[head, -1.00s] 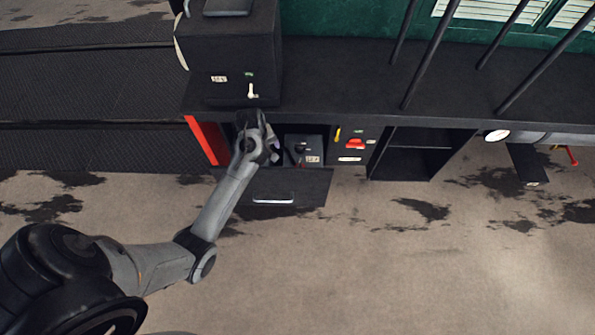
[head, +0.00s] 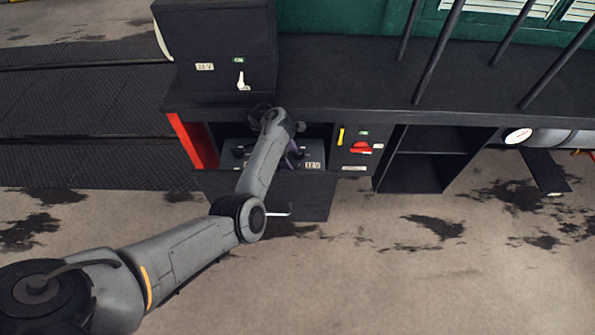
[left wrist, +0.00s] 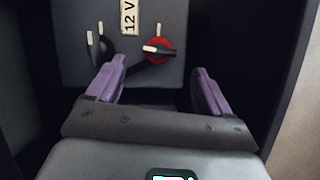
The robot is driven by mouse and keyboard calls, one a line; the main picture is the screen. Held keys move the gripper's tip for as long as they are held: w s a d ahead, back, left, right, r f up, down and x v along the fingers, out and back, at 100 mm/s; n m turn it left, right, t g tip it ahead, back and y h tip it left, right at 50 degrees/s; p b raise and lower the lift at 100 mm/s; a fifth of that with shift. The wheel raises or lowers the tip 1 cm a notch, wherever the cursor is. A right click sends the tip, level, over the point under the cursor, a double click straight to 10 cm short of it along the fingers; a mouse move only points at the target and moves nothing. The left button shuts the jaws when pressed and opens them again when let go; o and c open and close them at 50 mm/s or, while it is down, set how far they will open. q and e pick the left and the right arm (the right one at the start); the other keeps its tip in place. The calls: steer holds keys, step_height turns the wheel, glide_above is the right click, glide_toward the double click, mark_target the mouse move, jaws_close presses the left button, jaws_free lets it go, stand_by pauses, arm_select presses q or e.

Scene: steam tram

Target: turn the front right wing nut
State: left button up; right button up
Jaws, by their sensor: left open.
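In the left wrist view a grey battery box (left wrist: 75,70) marked 12 V carries two knob-like wing nuts. One is black with a pale wing (left wrist: 98,46); the other, to its right, is a red-based wing nut (left wrist: 158,50) with a black and white wing. I cannot tell for sure which one is the front right one. My left gripper (left wrist: 160,72) is open, its purple fingers spread either side of the red-based nut and apparently short of it. In the head view my left gripper (head: 291,148) is inside the open compartment, partly hiding the batteries. My right gripper is not in view.
The compartment's lowered front flap (head: 310,200) lies below my left forearm. A red panel (head: 193,141) bounds the compartment at left. A panel with a red switch (head: 361,147) stands at right. The dark shelf top (head: 345,85) overhangs the batteries.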

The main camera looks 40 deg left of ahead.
mark_target(298, 168)
arm_select(q)
steer(key=b+x, duration=0.3)
steer(key=x, duration=0.4)
steer(key=shift+f, duration=0.15)
steer(key=shift+c, duration=0.2)
steer(key=c, duration=1)
